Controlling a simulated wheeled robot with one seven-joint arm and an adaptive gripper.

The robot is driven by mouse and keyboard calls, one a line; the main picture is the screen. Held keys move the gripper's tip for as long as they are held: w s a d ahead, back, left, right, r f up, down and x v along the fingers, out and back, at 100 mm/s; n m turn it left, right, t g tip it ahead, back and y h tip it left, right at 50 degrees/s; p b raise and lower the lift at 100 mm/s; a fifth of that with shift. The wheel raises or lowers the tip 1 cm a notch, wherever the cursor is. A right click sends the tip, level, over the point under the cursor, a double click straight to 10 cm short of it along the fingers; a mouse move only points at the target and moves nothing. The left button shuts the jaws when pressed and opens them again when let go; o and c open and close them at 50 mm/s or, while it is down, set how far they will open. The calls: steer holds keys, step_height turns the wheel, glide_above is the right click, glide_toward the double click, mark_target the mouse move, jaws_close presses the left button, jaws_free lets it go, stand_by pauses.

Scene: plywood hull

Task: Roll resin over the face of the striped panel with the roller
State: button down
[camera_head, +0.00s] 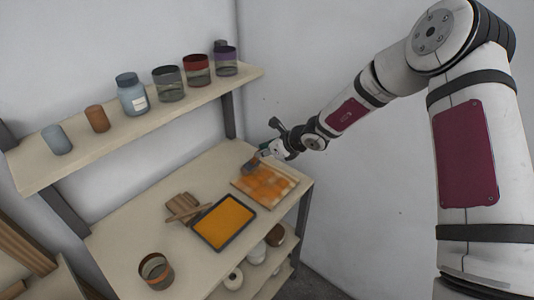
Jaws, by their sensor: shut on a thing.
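The striped panel (288,170) lies at the right end of the workbench. Orange resin covers much of its face in uneven patches, with paler strips along the far right side. My gripper (264,153) is above the panel's far left edge, shut on the roller (251,165). The roller is small and partly hidden by the gripper; I cannot tell whether it touches the panel. A dark-rimmed tray (206,239) of orange resin lies on the bench, left of and nearer than the panel.
Wooden strips (183,207) lie beside the tray, and an open can (156,271) stands at the bench's near left. A shelf (140,125) above holds several jars and cans. More containers (256,253) stand below the bench. Walls rise behind and to the right.

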steer(key=s+d+p, duration=0.4)
steer(key=s+d, duration=0.5)
steer(key=d, duration=0.2)
steer(key=shift+d, duration=0.3)
stand_by(1.9)
steer(key=shift+r, duration=0.15)
steer(key=shift+r, duration=2.9)
steer(key=c, duration=2.1)
jaws_free()
steer(key=shift+c, duration=0.2)
jaws_close()
